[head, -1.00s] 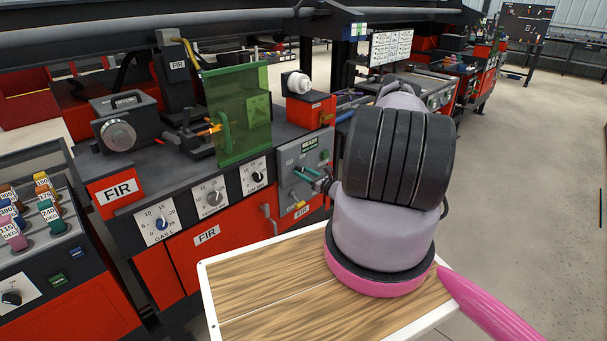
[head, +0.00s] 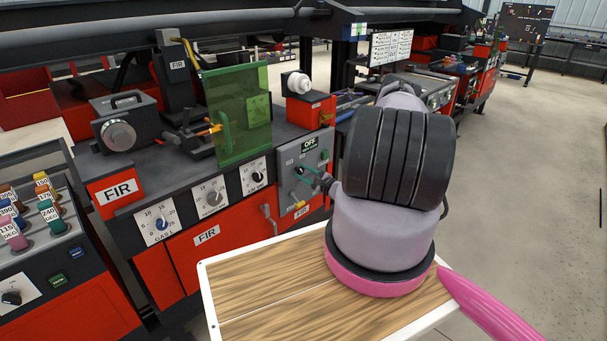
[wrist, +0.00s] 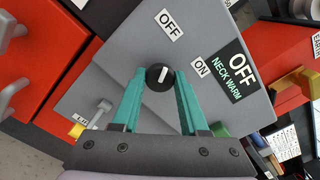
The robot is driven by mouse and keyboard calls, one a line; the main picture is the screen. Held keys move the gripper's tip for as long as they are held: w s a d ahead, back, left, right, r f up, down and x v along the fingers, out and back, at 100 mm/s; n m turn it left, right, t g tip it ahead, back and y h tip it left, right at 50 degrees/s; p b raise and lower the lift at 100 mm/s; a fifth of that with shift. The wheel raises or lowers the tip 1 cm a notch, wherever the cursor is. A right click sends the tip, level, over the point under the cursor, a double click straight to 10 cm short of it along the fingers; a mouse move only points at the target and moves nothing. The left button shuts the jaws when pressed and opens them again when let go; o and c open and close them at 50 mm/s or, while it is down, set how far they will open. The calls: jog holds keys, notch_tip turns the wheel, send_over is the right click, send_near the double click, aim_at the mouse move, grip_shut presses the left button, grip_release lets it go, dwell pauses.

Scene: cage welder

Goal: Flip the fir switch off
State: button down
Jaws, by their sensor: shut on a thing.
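The fir switch (wrist: 158,76) is a small round black knob with a white mark, on a grey panel (head: 290,158) at the right end of the red FIR machine. In the wrist view, my gripper (wrist: 160,80) has its two teal fingers on either side of the knob, shut on it. The white mark points up toward the OFF label (wrist: 168,24); the ON label (wrist: 200,67) is to the right. A dark display (wrist: 234,73) reads OFF, NECK WARM. In the head view, my gripper (head: 306,170) reaches the panel and the knob is hidden.
A yellow-tipped lever (head: 299,200) sits low on the panel. Gas dials (head: 160,222) line the machine front to the left. A green translucent shield (head: 237,115) stands above them. The floor to the right (head: 530,170) is open.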

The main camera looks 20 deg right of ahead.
dwell(0.4)
jog(key=shift+c, duration=2.1)
grip_release()
jog(key=shift+s, duration=0.1)
jog(key=v, duration=1)
jog(key=shift+s, duration=0.35)
jog(key=shift+d, duration=0.15)
